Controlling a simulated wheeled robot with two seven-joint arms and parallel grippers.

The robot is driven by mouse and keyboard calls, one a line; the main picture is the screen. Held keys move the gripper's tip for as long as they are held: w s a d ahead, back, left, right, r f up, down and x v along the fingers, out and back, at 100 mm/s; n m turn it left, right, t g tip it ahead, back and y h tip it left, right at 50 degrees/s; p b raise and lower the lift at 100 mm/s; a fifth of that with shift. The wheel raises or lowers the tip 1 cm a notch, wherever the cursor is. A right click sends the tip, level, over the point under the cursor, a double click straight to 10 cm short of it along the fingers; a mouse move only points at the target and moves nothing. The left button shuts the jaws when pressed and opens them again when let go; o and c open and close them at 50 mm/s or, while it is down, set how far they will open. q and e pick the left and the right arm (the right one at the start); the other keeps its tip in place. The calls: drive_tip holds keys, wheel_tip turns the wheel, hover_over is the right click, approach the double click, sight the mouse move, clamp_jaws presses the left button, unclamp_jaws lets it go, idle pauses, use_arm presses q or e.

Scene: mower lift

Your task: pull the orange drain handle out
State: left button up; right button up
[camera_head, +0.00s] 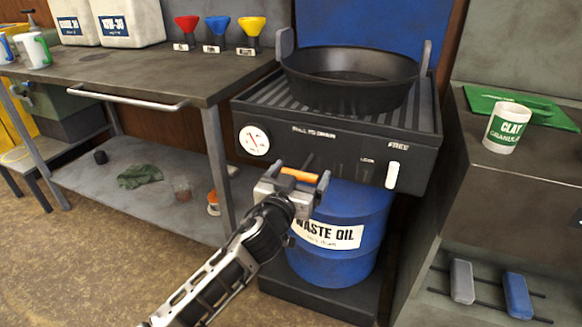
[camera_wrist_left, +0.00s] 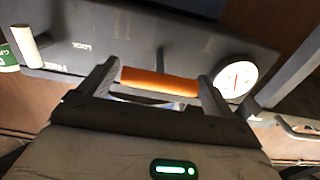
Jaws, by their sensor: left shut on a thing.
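The orange drain handle (camera_head: 299,174) is a short bar in front of the dark drain unit (camera_head: 330,137), below its "PULL TO DRAIN" label. A thin dark rod shows behind it in the head view. My left gripper (camera_head: 300,182) is shut on the handle, with one finger at each end of the bar. In the left wrist view the orange handle (camera_wrist_left: 158,82) lies between the two fingers of the left gripper (camera_wrist_left: 158,88). My right gripper is in neither view.
A blue waste oil drum (camera_head: 340,262) stands under the unit, close to my gripper. A black pan (camera_head: 350,80) sits on top. A white lever (camera_head: 392,175) and a round gauge (camera_head: 254,140) are on the front. A workbench (camera_head: 150,75) stands left.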

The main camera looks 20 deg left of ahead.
use_arm(q)
drive_tip(key=shift+s+f, duration=0.1)
drive_tip(key=shift+f, duration=0.05)
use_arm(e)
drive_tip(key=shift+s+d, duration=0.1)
use_arm(q)
drive_tip(key=o, duration=1.1)
drive_tip(key=shift+s, duration=0.1)
drive_tip(key=s, duration=0.5)
drive_tip(key=s+a, duration=0.1)
drive_tip(key=s, duration=0.4)
drive_tip(key=s+a, duration=0.1)
drive_tip(key=s, duration=0.5)
drive_tip(key=shift+p, duration=0.4)
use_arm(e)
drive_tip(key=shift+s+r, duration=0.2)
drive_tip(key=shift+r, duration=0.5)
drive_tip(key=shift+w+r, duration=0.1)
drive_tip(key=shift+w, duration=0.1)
